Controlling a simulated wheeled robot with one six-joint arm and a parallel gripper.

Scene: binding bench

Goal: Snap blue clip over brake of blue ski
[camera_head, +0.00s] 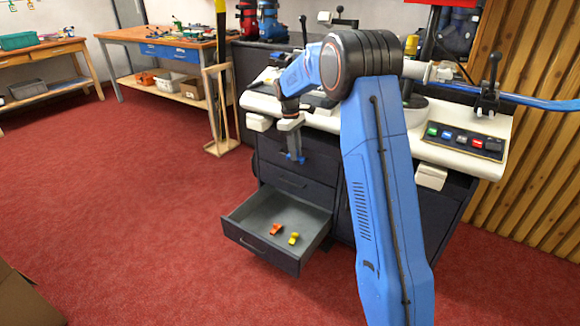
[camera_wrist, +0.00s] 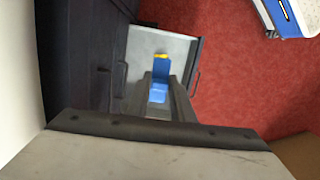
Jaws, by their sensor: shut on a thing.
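My gripper (camera_head: 293,150) points down in front of the bench, above the open drawer. It is shut on the blue clip (camera_head: 293,158), which hangs clear of the drawer. In the wrist view the blue clip (camera_wrist: 159,92) sits between the fingers. The blue ski (camera_head: 545,102) lies along the bench top at the right, held near a black clamp (camera_head: 488,98). My arm hides part of the ski, and I cannot make out its brake.
The open drawer (camera_head: 258,215) holds an orange clip (camera_head: 276,229) and a yellow clip (camera_head: 294,238). A panel of coloured buttons (camera_head: 460,140) is on the right of the bench top. A wooden stand (camera_head: 220,110) is left of the bench.

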